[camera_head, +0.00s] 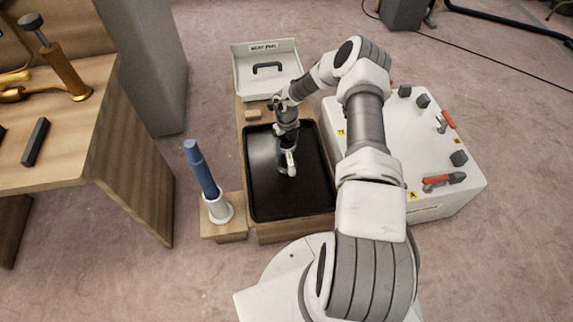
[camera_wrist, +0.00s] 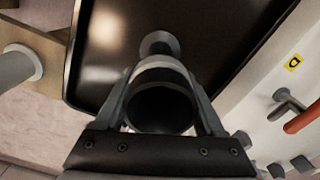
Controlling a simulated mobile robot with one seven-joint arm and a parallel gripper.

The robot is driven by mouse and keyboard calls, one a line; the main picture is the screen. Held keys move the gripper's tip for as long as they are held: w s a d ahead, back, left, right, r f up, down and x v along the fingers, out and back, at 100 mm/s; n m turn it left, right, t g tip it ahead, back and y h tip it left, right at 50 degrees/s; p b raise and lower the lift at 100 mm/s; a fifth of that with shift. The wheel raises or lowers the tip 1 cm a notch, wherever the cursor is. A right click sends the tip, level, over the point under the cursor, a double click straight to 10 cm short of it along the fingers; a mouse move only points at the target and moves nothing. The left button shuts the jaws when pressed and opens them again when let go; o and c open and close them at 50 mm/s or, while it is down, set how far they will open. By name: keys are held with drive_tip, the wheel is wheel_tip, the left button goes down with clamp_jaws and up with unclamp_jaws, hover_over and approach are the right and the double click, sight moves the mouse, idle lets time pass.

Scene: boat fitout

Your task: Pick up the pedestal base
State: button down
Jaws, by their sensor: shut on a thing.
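The pedestal base (camera_wrist: 160,72) is a round, tube-like piece with a pale band and a dark hollow end facing the wrist camera. My gripper (camera_wrist: 162,92) is shut on it, with one finger on each side of the tube. A grey round part shows just beyond the tube; I cannot tell whether it belongs to the piece. In the head view my gripper (camera_head: 287,152) is over the black tray (camera_head: 312,196), and the held piece is mostly hidden there. I cannot tell whether it touches the tray floor.
A blue rod (camera_head: 200,167) stands in a white holder (camera_head: 219,209) on a wooden block left of the tray. A white box (camera_head: 268,83) with a handle is behind. A white panel (camera_head: 440,195) with clamps is at right, a wooden bench (camera_head: 90,150) at far left.

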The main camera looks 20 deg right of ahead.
drive_tip(key=shift+w+r, duration=0.1)
drive_tip(key=shift+r, duration=0.05)
drive_tip(key=shift+r, duration=0.1)
wheel_tip(320, 180, up, 18)
drive_tip(key=p, duration=0.6)
